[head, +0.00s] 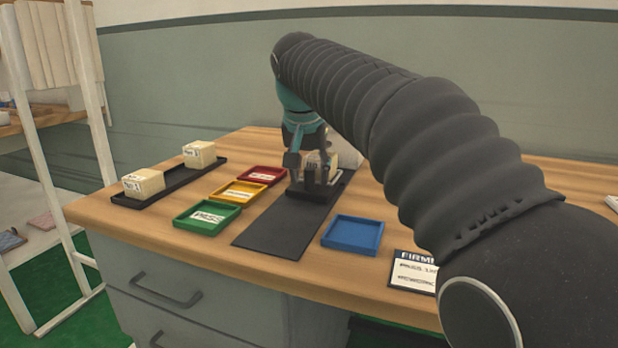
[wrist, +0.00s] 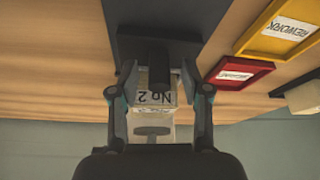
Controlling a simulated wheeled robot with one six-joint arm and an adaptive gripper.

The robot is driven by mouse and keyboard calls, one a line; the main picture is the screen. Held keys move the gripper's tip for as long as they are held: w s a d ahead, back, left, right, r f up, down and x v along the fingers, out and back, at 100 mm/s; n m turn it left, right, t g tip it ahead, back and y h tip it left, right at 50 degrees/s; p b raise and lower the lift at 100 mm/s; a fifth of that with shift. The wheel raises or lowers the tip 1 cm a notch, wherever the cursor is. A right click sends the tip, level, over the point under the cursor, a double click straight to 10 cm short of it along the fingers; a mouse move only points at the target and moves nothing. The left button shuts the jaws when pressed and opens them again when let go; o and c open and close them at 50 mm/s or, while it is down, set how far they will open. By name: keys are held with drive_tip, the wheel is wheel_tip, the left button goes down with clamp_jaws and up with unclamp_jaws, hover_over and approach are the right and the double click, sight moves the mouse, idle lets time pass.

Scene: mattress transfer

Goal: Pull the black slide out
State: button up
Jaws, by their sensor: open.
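The black slide (head: 318,198) sits on a long dark runner (head: 275,232) on the wooden bench.
Red (head: 282,172), yellow (head: 262,194) and green trays (head: 233,212) stand left of the runner, a blue tray (head: 352,234) to its right. A black rack (head: 182,182) with two pale blocks is further left. A sign (head: 412,272) lies near the front edge.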

drive_tip(key=shift+w+f, duration=0.1)
drive_tip(key=shift+f, duration=0.15)
